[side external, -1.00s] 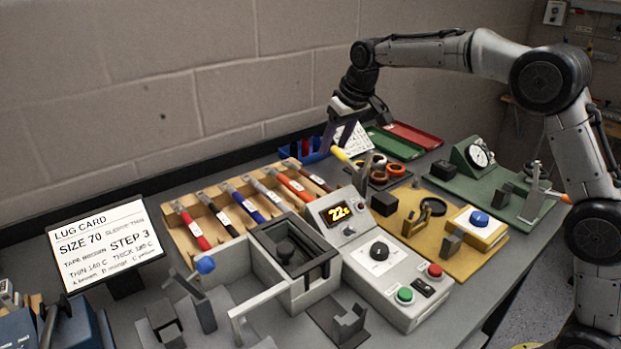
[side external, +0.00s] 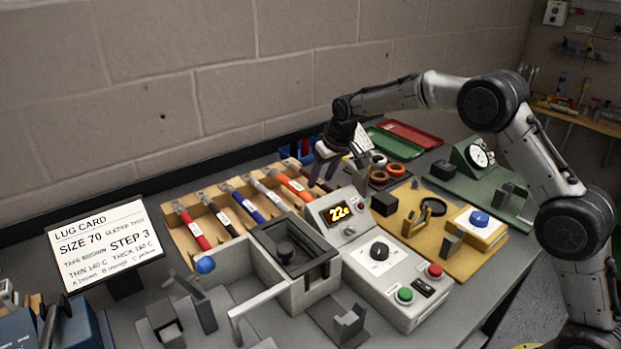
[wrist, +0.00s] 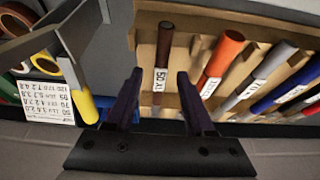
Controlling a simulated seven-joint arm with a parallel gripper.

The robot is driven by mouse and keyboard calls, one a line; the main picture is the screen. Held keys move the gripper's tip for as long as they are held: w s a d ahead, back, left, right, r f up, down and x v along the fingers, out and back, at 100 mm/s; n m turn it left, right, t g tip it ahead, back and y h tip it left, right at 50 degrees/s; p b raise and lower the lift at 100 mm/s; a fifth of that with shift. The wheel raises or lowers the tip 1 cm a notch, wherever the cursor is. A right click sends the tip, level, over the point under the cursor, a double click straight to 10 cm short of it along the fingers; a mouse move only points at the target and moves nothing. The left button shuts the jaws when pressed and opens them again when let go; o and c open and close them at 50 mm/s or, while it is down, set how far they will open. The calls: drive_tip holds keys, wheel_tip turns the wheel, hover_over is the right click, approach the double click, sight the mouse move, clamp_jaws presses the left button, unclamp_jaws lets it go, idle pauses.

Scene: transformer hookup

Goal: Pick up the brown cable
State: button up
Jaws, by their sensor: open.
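The brown cable (wrist: 163,62), with a white label, lies in the wooden rack (wrist: 205,52) at the left end of the cable row in the wrist view. My gripper (wrist: 159,86) is open, its two dark fingers on either side of the cable's line in that view, with nothing held. Whether the fingers are down around the cable or still above it I cannot tell. In the side view my gripper (side external: 322,172) is over the far end of the rack and largely hides the brown cable. The lug card (side external: 105,243) reads size 70, step 3.
Tape rings (wrist: 44,62), a printed card (wrist: 47,101) and a yellow cylinder (wrist: 84,102) are at the left. The heater box (side external: 295,250) stands in front of the rack.

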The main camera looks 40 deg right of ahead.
drive_tip(key=shift+w+f, duration=0.1)
drive_tip(key=shift+f, duration=0.05)
drive_tip(key=shift+c, duration=0.3)
clamp_jaws()
idle(1.1)
